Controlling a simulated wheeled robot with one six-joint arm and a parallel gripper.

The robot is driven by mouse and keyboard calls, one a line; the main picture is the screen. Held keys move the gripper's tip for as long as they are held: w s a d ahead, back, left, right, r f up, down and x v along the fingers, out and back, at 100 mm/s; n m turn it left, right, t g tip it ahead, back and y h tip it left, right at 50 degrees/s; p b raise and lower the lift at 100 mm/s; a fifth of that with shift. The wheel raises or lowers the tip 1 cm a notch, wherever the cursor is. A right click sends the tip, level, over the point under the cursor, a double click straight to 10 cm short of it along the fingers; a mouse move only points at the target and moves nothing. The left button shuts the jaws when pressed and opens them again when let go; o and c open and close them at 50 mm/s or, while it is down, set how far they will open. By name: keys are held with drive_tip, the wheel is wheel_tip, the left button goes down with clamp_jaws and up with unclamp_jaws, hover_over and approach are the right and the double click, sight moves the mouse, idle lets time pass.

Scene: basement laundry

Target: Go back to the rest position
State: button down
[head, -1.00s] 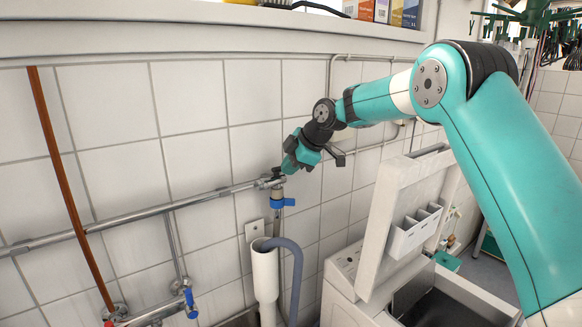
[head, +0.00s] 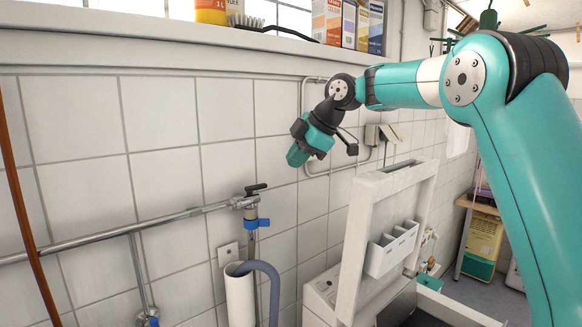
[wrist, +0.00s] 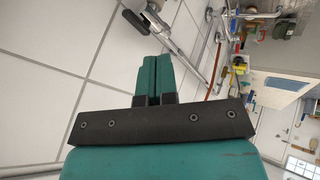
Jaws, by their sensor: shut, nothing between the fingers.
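My gripper (head: 297,156) is raised in front of the tiled wall, to the upper right of the pipe valve (head: 250,198) with its black lever and blue handle. It is apart from the valve. In the wrist view the two teal fingers of my gripper (wrist: 153,62) lie side by side, shut, with nothing held. The metal valve and pipe (wrist: 150,22) show beyond the fingertips in the wrist view.
A washing machine with its lid (head: 362,225) raised stands below and right of my gripper. A grey hose enters a white standpipe (head: 240,297) under the valve. A ledge (head: 200,47) with boxes (head: 335,24) runs above.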

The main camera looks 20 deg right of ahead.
idle(0.4)
drive_tip(key=s+a+f+m+g, duration=0.1)
drive_tip(key=s+a+f+m, duration=0.15)
drive_tip(key=s+a, duration=0.45)
drive_tip(key=s+a+f+m+g, duration=0.2)
drive_tip(key=s+m, duration=0.1)
drive_tip(key=s, duration=0.8)
drive_tip(key=s+f+m+g, duration=0.1)
drive_tip(key=s+f, duration=0.3)
drive_tip(key=s, duration=0.6)
drive_tip(key=s+f+m+g+h+b, duration=0.1)
drive_tip(key=s+f+m, duration=0.3)
drive_tip(key=s, duration=0.7)
drive_tip(key=shift+x, duration=0.75)
drive_tip(key=shift+a+r+m, duration=0.1)
drive_tip(key=shift+a+m, duration=0.1)
drive_tip(key=shift+m, duration=0.05)
